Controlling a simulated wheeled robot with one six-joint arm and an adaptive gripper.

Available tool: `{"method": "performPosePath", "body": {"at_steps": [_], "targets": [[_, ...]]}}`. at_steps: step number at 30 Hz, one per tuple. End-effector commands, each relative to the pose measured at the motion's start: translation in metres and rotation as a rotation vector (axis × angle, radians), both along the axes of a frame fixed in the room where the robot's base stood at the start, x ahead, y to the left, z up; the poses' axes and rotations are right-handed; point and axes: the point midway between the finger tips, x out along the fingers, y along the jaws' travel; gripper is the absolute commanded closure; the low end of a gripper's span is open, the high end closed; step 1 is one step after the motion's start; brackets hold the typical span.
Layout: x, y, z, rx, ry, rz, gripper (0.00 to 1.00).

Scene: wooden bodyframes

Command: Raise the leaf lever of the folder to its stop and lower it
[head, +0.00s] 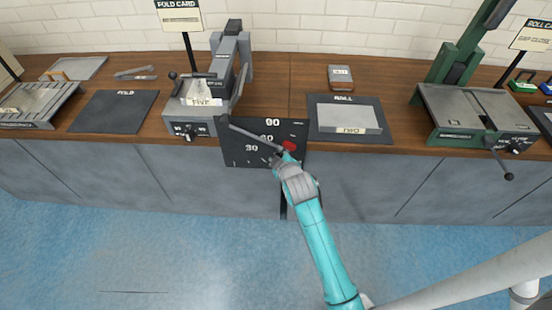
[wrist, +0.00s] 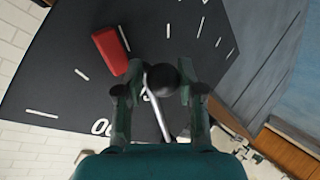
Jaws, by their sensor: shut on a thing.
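The grey folder (head: 205,95) stands on the wooden counter at left of centre. Its leaf lever (head: 250,134), a grey rod, slants down to the right from the folder's front corner across a black angle board (head: 236,157). In the wrist view the lever (wrist: 158,108) ends in a dark ball knob (wrist: 162,78). My gripper (head: 281,158) is at the lever's outer end. In the wrist view its fingers (wrist: 159,97) are shut on the lever at the knob, one on each side. In the head view my gripper partly hides the knob.
A red block (wrist: 110,50) sits on the board beside the lever's end, close to my left finger. The board bears white ticks and the numbers 30, 60 and 90.

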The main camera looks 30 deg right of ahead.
Motion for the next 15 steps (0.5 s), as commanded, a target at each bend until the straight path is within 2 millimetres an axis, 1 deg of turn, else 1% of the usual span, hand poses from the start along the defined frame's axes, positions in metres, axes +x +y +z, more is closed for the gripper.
{"method": "performPosePath", "body": {"at_steps": [1,11,12,13,14,15], "targets": [[0.0035,-0.0030,0.0079,-0.008,-0.016,-0.003,1.00],[0.0037,-0.0030,0.0080,-0.008,-0.016,-0.003,1.00],[0.0035,-0.0030,0.0079,-0.008,-0.016,-0.003,0.52],[0.0034,-0.0028,0.0075,-0.007,-0.015,-0.003,0.44],[0.0032,-0.0026,0.0070,-0.007,-0.014,-0.002,0.42],[0.0028,-0.0023,0.0062,-0.007,-0.012,-0.003,0.42]]}}
